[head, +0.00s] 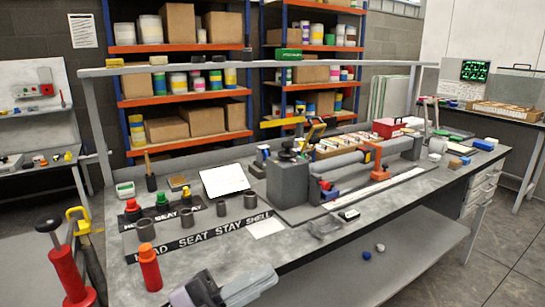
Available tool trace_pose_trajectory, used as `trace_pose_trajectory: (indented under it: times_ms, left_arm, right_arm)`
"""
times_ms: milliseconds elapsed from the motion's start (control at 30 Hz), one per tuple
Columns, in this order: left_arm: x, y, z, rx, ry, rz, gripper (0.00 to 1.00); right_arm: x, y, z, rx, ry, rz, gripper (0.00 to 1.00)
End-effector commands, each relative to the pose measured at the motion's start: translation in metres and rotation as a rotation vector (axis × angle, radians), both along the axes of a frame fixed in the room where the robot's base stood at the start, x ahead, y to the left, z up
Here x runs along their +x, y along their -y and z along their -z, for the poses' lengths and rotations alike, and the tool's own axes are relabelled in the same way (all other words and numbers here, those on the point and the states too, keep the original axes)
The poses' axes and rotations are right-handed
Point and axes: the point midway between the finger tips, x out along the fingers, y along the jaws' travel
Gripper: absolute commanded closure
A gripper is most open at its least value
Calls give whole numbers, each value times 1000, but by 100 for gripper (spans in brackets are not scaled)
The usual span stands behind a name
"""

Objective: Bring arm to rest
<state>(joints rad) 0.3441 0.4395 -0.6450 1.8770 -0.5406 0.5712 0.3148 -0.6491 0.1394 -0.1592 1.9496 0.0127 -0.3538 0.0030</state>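My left gripper (240,287) shows at the bottom edge, left of centre, as light and dark grey parts in front of the workbench's (185,262) near edge. Its fingertips are not clear enough to tell open from shut, and I see nothing clearly held in it. The rest of that arm is cut off by the frame. My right gripper is not in view.
A red bottle (149,267) stands near the bench's front left corner, left of my gripper. A grey fixture with rollers (345,165) fills the bench's middle. Floor at lower right (500,265) is clear.

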Motion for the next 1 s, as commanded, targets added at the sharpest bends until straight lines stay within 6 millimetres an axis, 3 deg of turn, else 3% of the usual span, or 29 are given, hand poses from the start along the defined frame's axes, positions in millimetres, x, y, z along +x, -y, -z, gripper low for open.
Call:
trace_pose_trajectory:
  times_ms: [200, 367, 533, 700, 833, 1000]
  left_arm:
    - [31, -43, 68, -141, -390, -297, 100]
    - [32, -82, 141, -182, -695, -509, 100]
    - [1, -125, 233, -173, -1035, -720, 100]
    - [-56, -159, 310, -129, -1339, -879, 100]
    - [-93, -174, 344, -97, -1488, -947, 100]
    - [-112, -181, 359, -79, -1561, -978, 100]
  right_arm:
    - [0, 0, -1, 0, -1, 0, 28]
    - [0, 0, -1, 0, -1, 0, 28]
    - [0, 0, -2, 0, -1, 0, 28]
    - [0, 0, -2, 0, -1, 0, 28]
    - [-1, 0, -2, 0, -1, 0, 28]
    - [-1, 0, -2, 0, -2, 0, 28]
